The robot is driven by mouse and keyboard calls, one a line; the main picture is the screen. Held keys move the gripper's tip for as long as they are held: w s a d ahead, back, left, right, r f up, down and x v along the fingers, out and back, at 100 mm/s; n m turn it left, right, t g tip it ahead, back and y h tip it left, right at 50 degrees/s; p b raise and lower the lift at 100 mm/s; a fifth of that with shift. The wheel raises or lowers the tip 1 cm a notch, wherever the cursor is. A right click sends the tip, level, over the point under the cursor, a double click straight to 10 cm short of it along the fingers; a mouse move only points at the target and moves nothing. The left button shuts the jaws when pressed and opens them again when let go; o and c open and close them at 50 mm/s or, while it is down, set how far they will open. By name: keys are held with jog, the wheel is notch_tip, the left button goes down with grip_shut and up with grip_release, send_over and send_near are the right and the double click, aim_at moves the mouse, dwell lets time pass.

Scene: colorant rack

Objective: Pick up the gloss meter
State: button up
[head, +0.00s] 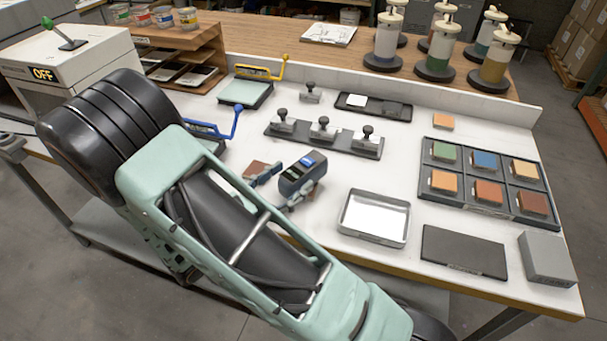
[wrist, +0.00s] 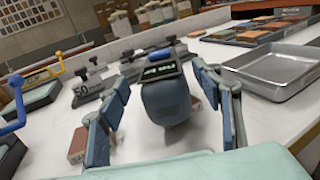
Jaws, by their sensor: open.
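The gloss meter (head: 303,174) is a dark blue-grey rounded device with a small lit display on top. It stands on the white bench near the middle. In the wrist view the gloss meter (wrist: 166,98) is straight ahead, its display at its top edge. My gripper (head: 280,188) is open and low over the bench, pointing at the meter. In the wrist view the fingers of my gripper (wrist: 164,118) stand on either side of the meter, with a gap visible at each side. Contact with the meter is not visible. My arm hides the bench's front left part.
A brown block (head: 257,168) lies just beyond my left finger. Behind are a dark rack with several knobbed weights (head: 322,134) and a blue-handled tool (head: 215,128). A metal tray (head: 374,217) lies right of the meter. A compartment tray of coloured blocks (head: 487,207) is farther right.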

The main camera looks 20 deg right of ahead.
aim_at(303, 166)
jog(key=x, duration=0.4)
jog(key=shift+d+r+p, duration=0.2)
jog(key=shift+d+p, duration=0.1)
jog(key=shift+d, duration=0.15)
jog(key=c, duration=1.5)
grip_shut()
jog(key=shift+r, duration=0.1)
